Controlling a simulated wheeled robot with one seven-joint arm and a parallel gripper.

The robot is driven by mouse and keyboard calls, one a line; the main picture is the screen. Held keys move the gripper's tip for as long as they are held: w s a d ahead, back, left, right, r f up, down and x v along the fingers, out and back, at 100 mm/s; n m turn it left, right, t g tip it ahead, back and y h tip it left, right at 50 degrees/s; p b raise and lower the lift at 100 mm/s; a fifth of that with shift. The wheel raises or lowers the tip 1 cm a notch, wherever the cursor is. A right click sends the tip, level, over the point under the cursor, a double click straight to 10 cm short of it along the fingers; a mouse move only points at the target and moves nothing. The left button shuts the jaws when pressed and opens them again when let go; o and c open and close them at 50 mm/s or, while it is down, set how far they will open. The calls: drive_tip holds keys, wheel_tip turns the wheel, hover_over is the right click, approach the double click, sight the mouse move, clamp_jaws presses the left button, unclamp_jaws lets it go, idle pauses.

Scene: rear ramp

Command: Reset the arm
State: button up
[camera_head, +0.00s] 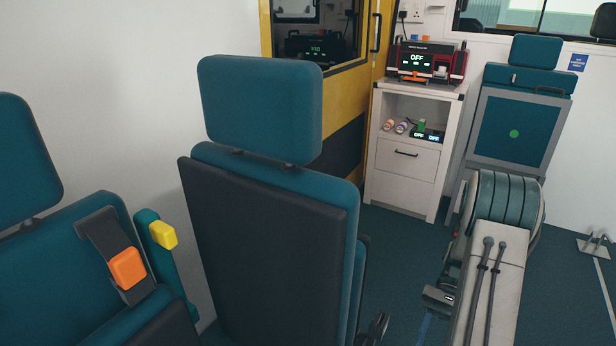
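The task names no other object.
Teal seats with headrests (262,108) and (20,160) fill the left and middle. A white cabinet (405,178) bears a red-and-black device (428,60) reading OFF. Dark floor (400,245) is clear between.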

drive_tip(key=s+a+r+n+t+h+p, duration=0.1)
drive_tip(key=a+r+t+p, duration=0.3)
drive_tip(key=r, duration=0.8)
drive_tip(key=s+a+r+n+t+h+p, duration=0.1)
drive_tip(key=a+r+n+t+h+p, duration=0.2)
drive_tip(key=r+p, duration=0.5)
drive_tip(key=s+a+r+n+t+h+p, duration=0.1)
drive_tip(key=a+r+t+p, duration=0.5)
drive_tip(key=r, duration=0.9)
drive_tip(key=a+n+h+p, duration=0.1)
drive_tip(key=h, duration=0.1)
drive_tip(key=shift+s+r+n+t+h, duration=0.3)
drive_tip(key=shift+t, duration=0.1)
